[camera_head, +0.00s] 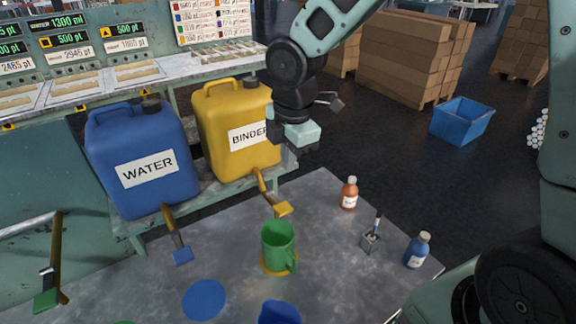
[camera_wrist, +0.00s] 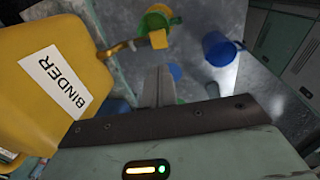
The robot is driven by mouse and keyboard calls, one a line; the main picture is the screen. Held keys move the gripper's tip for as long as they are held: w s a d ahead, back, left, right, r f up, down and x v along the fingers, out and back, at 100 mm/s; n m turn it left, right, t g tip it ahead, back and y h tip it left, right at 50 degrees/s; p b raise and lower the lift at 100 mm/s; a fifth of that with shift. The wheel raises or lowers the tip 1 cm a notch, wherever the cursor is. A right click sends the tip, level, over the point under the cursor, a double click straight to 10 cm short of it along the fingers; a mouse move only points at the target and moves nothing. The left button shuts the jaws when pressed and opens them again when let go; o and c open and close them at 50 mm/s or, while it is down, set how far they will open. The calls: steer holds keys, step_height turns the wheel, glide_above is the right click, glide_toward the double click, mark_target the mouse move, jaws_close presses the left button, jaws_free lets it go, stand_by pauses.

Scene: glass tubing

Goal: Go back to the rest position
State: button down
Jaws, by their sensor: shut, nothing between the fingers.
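My gripper (camera_head: 303,142) hangs in the air in front of the yellow BINDER container (camera_head: 240,125), above the back edge of the metal table, at the end of my raised arm. In the wrist view its fingers (camera_wrist: 159,85) are shut together with nothing between them. The BINDER container also shows at the left of the wrist view (camera_wrist: 50,75). A green mug (camera_head: 277,246) stands upright on a yellow disc below the yellow-ended lever (camera_head: 281,208). A blue mug (camera_head: 279,313) is cut off at the bottom edge; the wrist view shows it more fully (camera_wrist: 217,50).
The blue WATER container (camera_head: 145,160) stands left of BINDER, with a blue-ended lever (camera_head: 181,255). An orange bottle (camera_head: 348,194), a small metal holder (camera_head: 370,241) and a blue bottle (camera_head: 417,250) stand at the table's right. A blue crate (camera_head: 461,121) is on the floor.

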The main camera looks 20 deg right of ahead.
stand_by(0.3)
steer(key=s+a+f+m+b, duration=0.1)
steer(key=s+f+m+b, duration=0.2)
steer(key=s, duration=0.4)
steer(key=s+a+f+m+g+b, duration=0.1)
steer(key=s+a+f+m+b, duration=0.1)
steer(key=s, duration=0.6)
steer(key=s+a+f+m+b, duration=0.2)
steer(key=s+f+m+b, duration=0.2)
steer(key=s+m+b, duration=0.2)
steer(key=shift+s+m, duration=0.8)
steer(key=shift+s, duration=0.15)
steer(key=shift+a, duration=0.1)
steer(key=w+d+r+n+p, duration=0.1)
steer(key=w+r+n+p, duration=0.1)
steer(key=w, duration=0.6)
steer(key=w+d+r+n+p, duration=0.2)
steer(key=w+r+n, duration=0.2)
steer(key=w, duration=0.5)
steer(key=w+d+r+n+p, duration=0.2)
steer(key=w+r+n, duration=0.2)
steer(key=w+n, duration=0.2)
steer(key=shift+w+n, duration=0.3)
steer(key=shift+w, duration=0.9)
steer(key=shift+f, duration=0.15)
